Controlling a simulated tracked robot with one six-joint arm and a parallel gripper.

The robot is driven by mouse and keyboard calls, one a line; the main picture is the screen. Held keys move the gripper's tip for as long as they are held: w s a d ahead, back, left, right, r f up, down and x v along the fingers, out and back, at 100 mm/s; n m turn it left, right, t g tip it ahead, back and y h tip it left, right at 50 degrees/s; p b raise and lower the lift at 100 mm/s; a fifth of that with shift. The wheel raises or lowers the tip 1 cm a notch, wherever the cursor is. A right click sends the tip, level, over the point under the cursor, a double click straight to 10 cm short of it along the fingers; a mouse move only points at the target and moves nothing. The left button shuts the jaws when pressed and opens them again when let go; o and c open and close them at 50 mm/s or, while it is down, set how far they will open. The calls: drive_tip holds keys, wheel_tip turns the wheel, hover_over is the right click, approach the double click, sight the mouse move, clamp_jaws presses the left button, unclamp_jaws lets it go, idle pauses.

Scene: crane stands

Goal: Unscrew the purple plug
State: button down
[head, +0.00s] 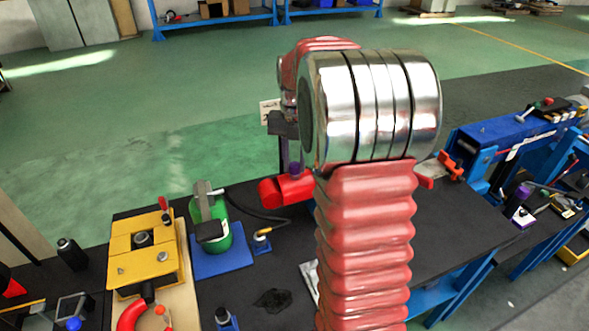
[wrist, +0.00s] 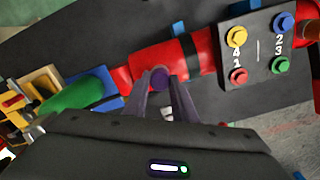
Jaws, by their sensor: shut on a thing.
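The purple plug (wrist: 160,77) sits between my fingertips in the wrist view, against the side of a red cylindrical body (wrist: 190,60). My gripper (wrist: 163,84) is shut on it. In the head view the plug (head: 295,168) is a small purple spot just above the red body (head: 287,189), below my gripper (head: 289,160). My own arm hides part of the red body there. I cannot tell whether the plug is still seated in its thread.
A dark panel with several coloured, numbered buttons (wrist: 258,47) stands right of the red body in the wrist view. A green device on a blue plate (head: 211,228) and a yellow box (head: 143,250) stand left on the black bench (head: 455,225). A black hose (head: 246,212) runs nearby.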

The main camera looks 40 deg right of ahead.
drive_tip(key=c, duration=1.4)
unclamp_jaws()
drive_tip(key=shift+c, duration=0.7)
drive_tip(key=m, duration=0.3)
drive_tip(key=shift+m, duration=1)
drive_tip(key=shift+m, duration=2.6)
